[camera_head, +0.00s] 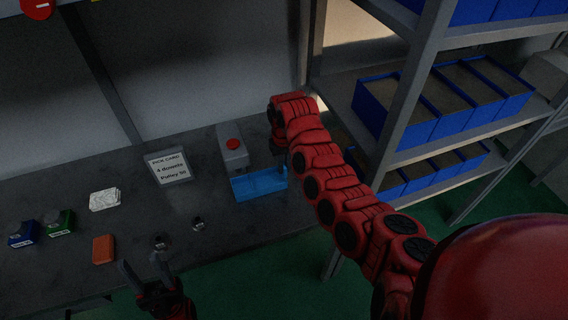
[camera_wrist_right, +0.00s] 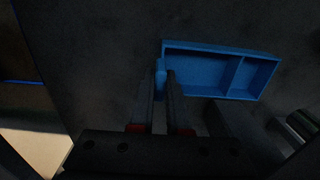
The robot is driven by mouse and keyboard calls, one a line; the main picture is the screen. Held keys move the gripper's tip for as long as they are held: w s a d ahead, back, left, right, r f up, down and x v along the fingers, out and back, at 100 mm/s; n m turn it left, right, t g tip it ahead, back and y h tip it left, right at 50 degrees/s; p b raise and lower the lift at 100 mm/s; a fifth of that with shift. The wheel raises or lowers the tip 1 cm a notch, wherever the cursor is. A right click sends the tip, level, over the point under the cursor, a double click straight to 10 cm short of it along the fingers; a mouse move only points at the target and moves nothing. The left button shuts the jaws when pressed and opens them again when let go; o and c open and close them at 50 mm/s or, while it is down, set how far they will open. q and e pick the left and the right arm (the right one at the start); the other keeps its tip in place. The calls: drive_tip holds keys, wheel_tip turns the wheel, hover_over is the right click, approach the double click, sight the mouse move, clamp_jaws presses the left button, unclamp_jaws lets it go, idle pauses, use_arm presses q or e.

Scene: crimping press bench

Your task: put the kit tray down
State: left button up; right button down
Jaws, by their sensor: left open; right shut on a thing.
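The blue kit tray (camera_head: 262,194) is at the right part of the bench, in front of the press with the red button. In the right wrist view the tray (camera_wrist_right: 202,67) shows two compartments, with nothing visible in them. My right gripper (camera_head: 282,153) is shut on the tray's edge; its fingers (camera_wrist_right: 163,82) close around a small blue part at the tray's corner. I cannot tell whether the tray's underside touches the bench. My left gripper (camera_head: 140,262) is open and empty at the bench's front edge.
A pick card (camera_head: 168,167) reading "4 dowels, Pulley 50" stands left of the grey press (camera_head: 233,152). Two small dark parts (camera_head: 198,223) lie in front. An orange block (camera_head: 103,249), a white packet (camera_head: 104,199), and green (camera_head: 59,222) and blue (camera_head: 22,233) items lie left. Shelves of blue bins (camera_head: 410,122) stand right.

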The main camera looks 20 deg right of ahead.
drive_tip(key=shift+f, duration=0.15)
drive_tip(key=c, duration=1.3)
unclamp_jaws()
drive_tip(key=o, duration=0.4)
drive_tip(key=shift+r, duration=0.25)
drive_tip(key=shift+w+r+b, duration=0.15)
drive_tip(key=shift+r+b, duration=0.5)
drive_tip(key=shift+r, duration=0.25)
wheel_tip(320, 180, up, 10)
drive_tip(key=shift+f, duration=0.1)
